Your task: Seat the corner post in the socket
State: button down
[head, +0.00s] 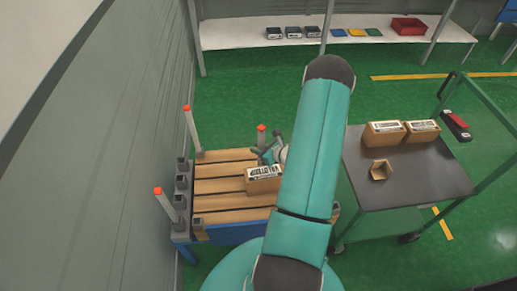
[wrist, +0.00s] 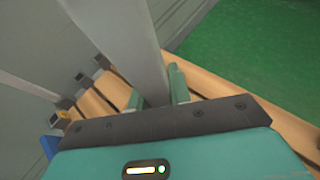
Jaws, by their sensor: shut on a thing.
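The corner post (wrist: 118,35) is a long pale grey bar. In the wrist view it runs between the two teal fingers of my gripper (wrist: 157,93), which is shut on it, and it leans to the upper left. In the head view my gripper (head: 271,151) is over the slatted bed, partly behind my arm. A red-topped post end (head: 262,134) shows beside it; I cannot tell whether this is the held post. Grey sockets (head: 180,183) line the bed's left edge and show in the wrist view (wrist: 65,102). The held post's lower end is hidden.
Two red-tipped posts (head: 193,128) (head: 166,205) stand at the bed's left edge, near the wall. A labelled carton (head: 263,173) lies on the wooden slats (head: 222,187). A dark cart (head: 430,185) at right carries cartons. A shelf (head: 230,36) stands behind.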

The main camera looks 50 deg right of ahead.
jog(key=shift+f, duration=0.15)
jog(key=c, duration=1.6)
grip_release()
jog(key=o, duration=0.3)
